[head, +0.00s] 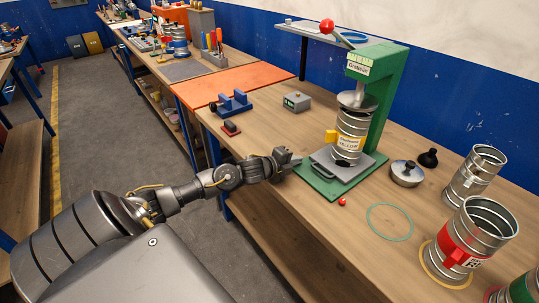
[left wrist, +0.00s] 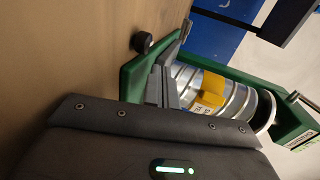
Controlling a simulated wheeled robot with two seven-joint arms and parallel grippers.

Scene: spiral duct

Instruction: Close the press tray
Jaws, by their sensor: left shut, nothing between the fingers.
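The green press (head: 378,100) stands on the bench. Its grey tray (head: 326,158) lies low on the green base and bears a ribbed metal duct (head: 352,124) with a yellow label, upright below the round press plate (head: 357,100). My left gripper (head: 293,159) is shut and empty at the left edge of the press base, close to the tray. In the left wrist view its fingers (left wrist: 162,88) are beside the duct (left wrist: 225,90) and the green base (left wrist: 136,75); whether they touch the tray is unclear. My right gripper is out of view.
A blue fixture (head: 231,103) and a grey box (head: 296,102) are behind left.

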